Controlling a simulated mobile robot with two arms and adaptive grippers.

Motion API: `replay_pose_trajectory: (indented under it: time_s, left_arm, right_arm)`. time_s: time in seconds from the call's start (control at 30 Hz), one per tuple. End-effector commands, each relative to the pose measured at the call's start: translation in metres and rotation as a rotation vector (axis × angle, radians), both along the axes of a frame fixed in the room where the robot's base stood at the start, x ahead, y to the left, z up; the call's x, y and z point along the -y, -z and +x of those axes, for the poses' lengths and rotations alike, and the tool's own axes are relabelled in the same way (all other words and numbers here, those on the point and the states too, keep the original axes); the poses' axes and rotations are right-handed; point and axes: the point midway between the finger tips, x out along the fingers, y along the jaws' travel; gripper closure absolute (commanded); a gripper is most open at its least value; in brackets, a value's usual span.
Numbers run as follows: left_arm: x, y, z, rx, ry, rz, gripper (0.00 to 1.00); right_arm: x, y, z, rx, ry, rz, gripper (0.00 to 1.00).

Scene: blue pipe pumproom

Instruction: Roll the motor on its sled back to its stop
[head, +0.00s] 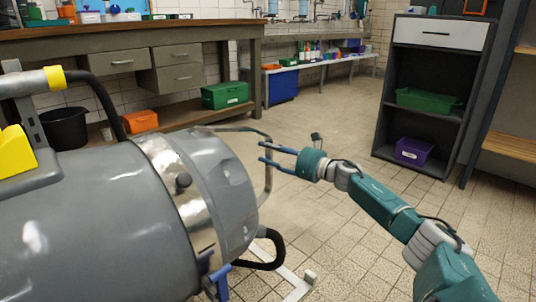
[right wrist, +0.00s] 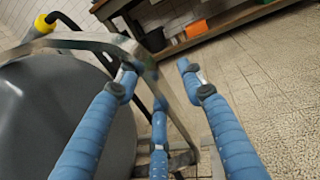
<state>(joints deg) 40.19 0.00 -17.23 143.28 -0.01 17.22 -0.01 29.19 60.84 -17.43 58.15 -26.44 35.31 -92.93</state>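The motor (head: 90,220) is a big grey cylinder with a shiny metal band, filling the left of the head view. A bent metal push bar (head: 268,180) stands at its right end; it crosses the right wrist view (right wrist: 175,112) beside the grey motor end (right wrist: 35,110). My right gripper (head: 264,152) is at the upper part of this bar. In the right wrist view its blue fingers (right wrist: 158,72) are spread, with the bar running between them; contact is unclear. A pale rail (head: 296,286) on the floor ends in a small block. The sled is mostly hidden. My left gripper is not in view.
A workbench (head: 110,36) with drawers stands behind the motor, with a green box (head: 225,94) and orange bin (head: 140,121) below. A dark shelf unit (head: 431,70) stands at the right. A black hose (head: 275,255) loops by the motor. The tiled floor between is clear.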

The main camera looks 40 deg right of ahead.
Motion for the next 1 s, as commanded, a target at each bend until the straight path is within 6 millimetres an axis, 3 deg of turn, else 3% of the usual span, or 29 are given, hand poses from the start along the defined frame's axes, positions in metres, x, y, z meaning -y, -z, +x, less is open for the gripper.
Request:
replay_pose_trajectory:
  time_s: [0.47, 1.0]
  left_arm:
    - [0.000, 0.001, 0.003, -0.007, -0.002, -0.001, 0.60]
    - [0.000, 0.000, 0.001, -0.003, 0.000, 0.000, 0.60]
  right_arm:
    - [0.004, 0.008, -0.004, -0.013, 0.009, -0.006, 0.63]
    - [0.019, 0.007, -0.067, -0.012, 0.002, -0.005, 0.63]
